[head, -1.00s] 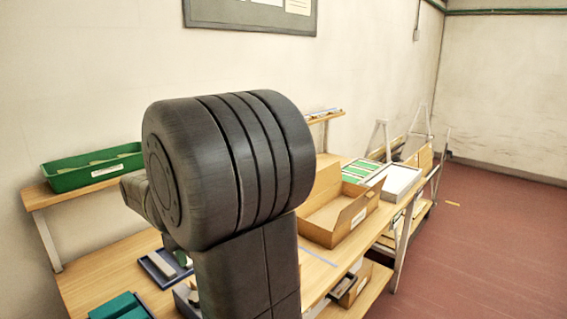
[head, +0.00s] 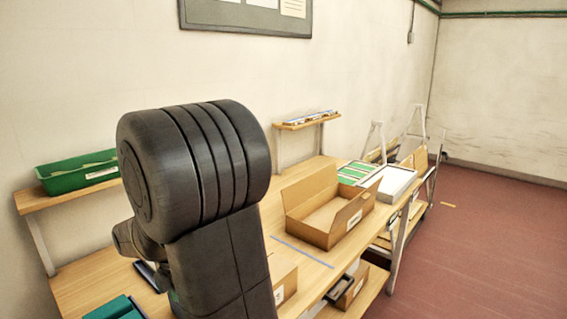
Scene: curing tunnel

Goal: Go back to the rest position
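My arm fills the left middle of the head view, with its large dark rounded joint and a thick link below it. A smaller dark part of my arm shows behind it at the left. My gripper is not in view; my own arm hides that area. The wooden workbench (head: 325,267) runs behind and to the right of my arm. A dark blue tray (head: 150,274) on it is mostly hidden behind my arm.
An open cardboard box (head: 328,212) and a white box (head: 391,184) stand on the bench. Teal boxes (head: 115,309) sit at the front left. A green bin (head: 78,172) is on the left shelf. A small shelf (head: 306,122) stands behind. Red floor (head: 480,250) at right is clear.

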